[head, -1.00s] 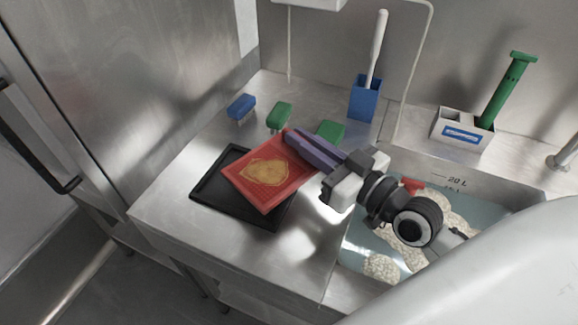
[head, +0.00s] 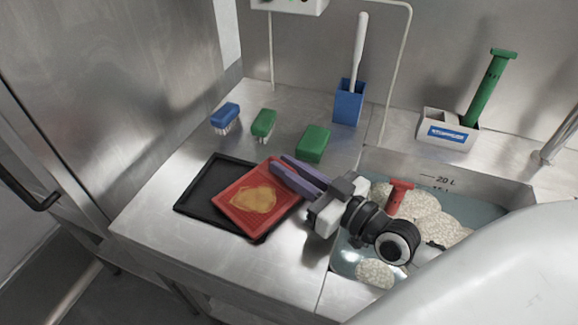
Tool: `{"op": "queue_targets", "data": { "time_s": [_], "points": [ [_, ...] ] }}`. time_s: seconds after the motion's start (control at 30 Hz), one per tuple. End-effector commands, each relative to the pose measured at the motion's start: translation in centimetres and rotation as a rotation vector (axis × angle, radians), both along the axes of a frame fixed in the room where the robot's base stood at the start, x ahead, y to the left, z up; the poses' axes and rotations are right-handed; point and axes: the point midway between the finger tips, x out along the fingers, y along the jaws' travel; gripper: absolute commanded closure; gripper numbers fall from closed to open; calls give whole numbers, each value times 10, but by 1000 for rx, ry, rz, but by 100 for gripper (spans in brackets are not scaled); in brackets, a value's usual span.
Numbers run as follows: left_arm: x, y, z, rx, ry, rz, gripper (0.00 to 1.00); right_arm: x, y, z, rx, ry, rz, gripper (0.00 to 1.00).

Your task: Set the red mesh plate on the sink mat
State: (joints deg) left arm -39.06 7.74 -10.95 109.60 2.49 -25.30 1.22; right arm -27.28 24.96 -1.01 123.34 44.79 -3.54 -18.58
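The red mesh plate (head: 230,203) has a yellow-brown stain in its middle. It lies over the right part of the black sink mat (head: 200,187), turned about the same way as the mat. The mat's left part is bare. My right gripper (head: 276,163) reaches in from the right, its two purple fingers along the plate's upper right edge. A narrow gap shows between the fingers. Whether they still pinch the rim is unclear, and they hide part of that edge. My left gripper is out of view.
The mat is on a steel counter (head: 160,235). Behind it are a blue brush (head: 225,114), a green brush (head: 264,122), a green block (head: 313,143) and a blue holder (head: 348,104). A water-filled sink (head: 345,262) with pale lumps and a red-handled thing (head: 399,192) is at right.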

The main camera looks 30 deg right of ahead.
Motion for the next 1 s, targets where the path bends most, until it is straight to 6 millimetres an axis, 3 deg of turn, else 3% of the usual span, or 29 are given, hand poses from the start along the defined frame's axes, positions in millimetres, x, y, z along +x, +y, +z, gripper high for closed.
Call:
{"op": "queue_targets", "data": {
  "time_s": [0.33, 0.47, 1.0],
  "points": [
    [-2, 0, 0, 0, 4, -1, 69, 0, 0, 1, 1, -1, -1, 72],
    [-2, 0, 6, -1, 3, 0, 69, 0, 0, 11, 2, -1, -1, 72],
    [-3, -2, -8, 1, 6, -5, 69, -84, -23, 5, -1, 6, 1, 72]
  ]
}}
